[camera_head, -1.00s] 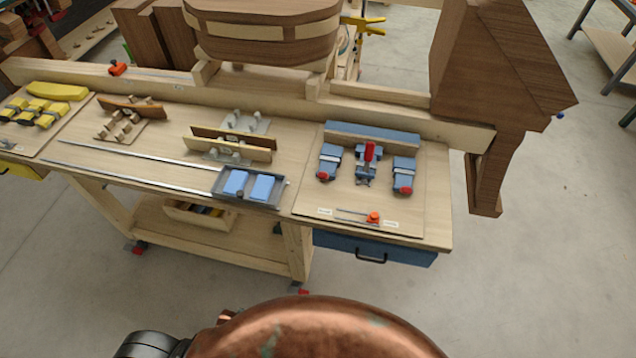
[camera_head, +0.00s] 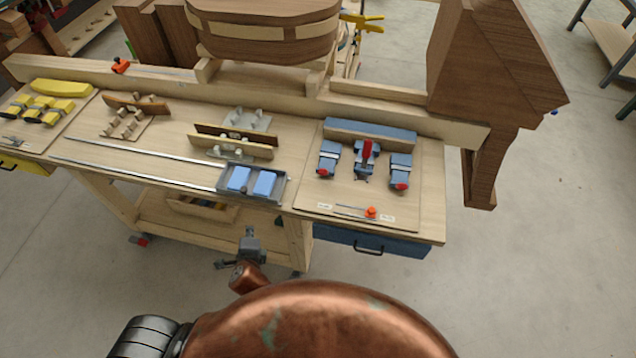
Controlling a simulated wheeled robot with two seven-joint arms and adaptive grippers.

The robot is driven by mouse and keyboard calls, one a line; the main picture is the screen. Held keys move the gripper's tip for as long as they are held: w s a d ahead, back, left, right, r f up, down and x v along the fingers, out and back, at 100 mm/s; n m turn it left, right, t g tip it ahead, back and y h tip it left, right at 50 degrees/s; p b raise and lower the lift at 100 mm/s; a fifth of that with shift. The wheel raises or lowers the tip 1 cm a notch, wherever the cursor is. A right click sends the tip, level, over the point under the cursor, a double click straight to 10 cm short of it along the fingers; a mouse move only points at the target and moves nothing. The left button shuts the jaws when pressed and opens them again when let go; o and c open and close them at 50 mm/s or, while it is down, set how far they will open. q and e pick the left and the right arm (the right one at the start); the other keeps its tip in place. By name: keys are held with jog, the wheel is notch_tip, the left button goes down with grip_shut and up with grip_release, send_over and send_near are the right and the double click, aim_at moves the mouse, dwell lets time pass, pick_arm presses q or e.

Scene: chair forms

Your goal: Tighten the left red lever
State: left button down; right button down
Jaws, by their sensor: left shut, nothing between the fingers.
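Three blue clamps with red parts are on the board at the right of the workbench. The left clamp (camera_head: 329,158) has a small red lever (camera_head: 323,172) at its front end. The middle clamp (camera_head: 361,160) has a larger red part standing up, and the right clamp (camera_head: 400,170) has a red tip at its front. My left gripper (camera_head: 249,232) is shut and empty, in front of the bench and well apart from the left clamp. My right gripper is not in view.
The workbench (camera_head: 434,215) has a blue drawer (camera_head: 372,244) under its right front edge. A blue-and-grey tray (camera_head: 281,190) lies left of the clamps. An orange knob (camera_head: 371,212) sits on the board in front of them. Open floor lies in front of the bench.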

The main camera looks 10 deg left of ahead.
pick_arm(q)
jog(key=w+d+r+m+t+h, duration=0.1)
jog(key=w+d+r+m+t, duration=0.35)
jog(key=d+m, duration=0.4)
jog(key=m+t+h, duration=0.2)
jog(key=m+h, duration=0.2)
jog(key=m, duration=0.7)
send_near(324, 172)
jog(key=s+f, duration=0.5)
jog(key=s, duration=0.1)
jog(key=w, duration=0.3)
jog(key=w+f, duration=0.1)
jog(key=w, duration=0.2)
jog(key=w+p, duration=0.1)
jog(key=w, duration=0.2)
jog(key=shift+w+a+f, duration=0.1)
jog(key=shift+a+f, duration=0.05)
jog(key=shift+a, duration=0.25)
jog(key=shift+w+r+p, duration=0.6)
jog(key=shift+w+r, duration=0.2)
jog(key=shift+w, duration=0.25)
jog(key=shift+w+r, duration=0.3)
jog(key=shift+w, duration=0.25)
jog(key=shift+a, duration=0.1)
